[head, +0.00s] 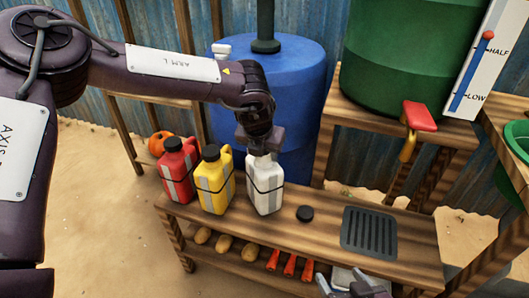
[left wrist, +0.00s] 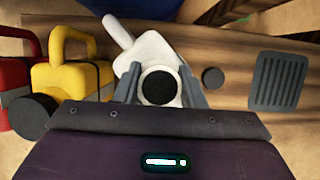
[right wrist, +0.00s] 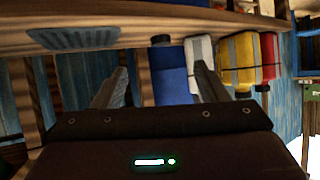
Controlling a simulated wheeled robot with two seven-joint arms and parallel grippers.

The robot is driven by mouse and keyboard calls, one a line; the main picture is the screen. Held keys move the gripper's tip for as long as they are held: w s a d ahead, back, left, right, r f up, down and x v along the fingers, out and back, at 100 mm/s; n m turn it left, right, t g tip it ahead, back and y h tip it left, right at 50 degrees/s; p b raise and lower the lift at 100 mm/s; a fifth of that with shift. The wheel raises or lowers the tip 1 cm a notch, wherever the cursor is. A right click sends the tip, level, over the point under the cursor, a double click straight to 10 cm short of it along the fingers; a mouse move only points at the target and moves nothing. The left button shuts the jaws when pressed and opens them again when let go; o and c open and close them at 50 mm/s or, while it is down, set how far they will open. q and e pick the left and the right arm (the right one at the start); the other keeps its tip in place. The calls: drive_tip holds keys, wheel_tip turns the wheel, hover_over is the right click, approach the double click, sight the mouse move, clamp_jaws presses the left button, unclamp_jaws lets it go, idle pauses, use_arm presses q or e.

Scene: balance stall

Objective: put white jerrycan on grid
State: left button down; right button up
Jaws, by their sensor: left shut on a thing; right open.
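The white jerrycan (head: 265,188) is upright at the bench, right of the yellow one; I cannot tell whether its base touches the wood. My left gripper (head: 260,146) is above it, shut on its neck. In the left wrist view, the jerrycan (left wrist: 150,48) shows between the fingers (left wrist: 158,88), with a dark round top. The dark grid (head: 369,232) lies on the bench to the right, with nothing on it; it also shows in the left wrist view (left wrist: 277,82). My right gripper (right wrist: 155,88) is open and empty, low by the bench front.
A red jerrycan (head: 178,170) and a yellow jerrycan (head: 214,181) stand close on the left. A black cap (head: 305,213) lies between the white jerrycan and the grid. A green tank with a red-handled tap (head: 418,117) is behind. The lower shelf holds several items.

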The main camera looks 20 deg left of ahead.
use_arm(q)
drive_tip(key=c, duration=0.9)
unclamp_jaws()
drive_tip(key=shift+f, duration=0.1)
drive_tip(key=shift+r, duration=0.25)
drive_tip(key=p+v, duration=0.1)
drive_tip(key=v, duration=0.5)
drive_tip(key=shift+r+p, duration=0.1)
drive_tip(key=shift+p, duration=0.2)
drive_tip(key=shift+p+v, duration=0.5)
drive_tip(key=shift+v, duration=2.3)
use_arm(e)
drive_tip(key=s+d+f+g+h, duration=0.2)
drive_tip(key=s+d+f+g, duration=0.1)
drive_tip(key=s+f+g, duration=0.2)
drive_tip(key=shift+s+d+f+g, duration=0.15)
drive_tip(key=shift+s+f+g, duration=0.25)
drive_tip(key=shift+s+f, duration=1.05)
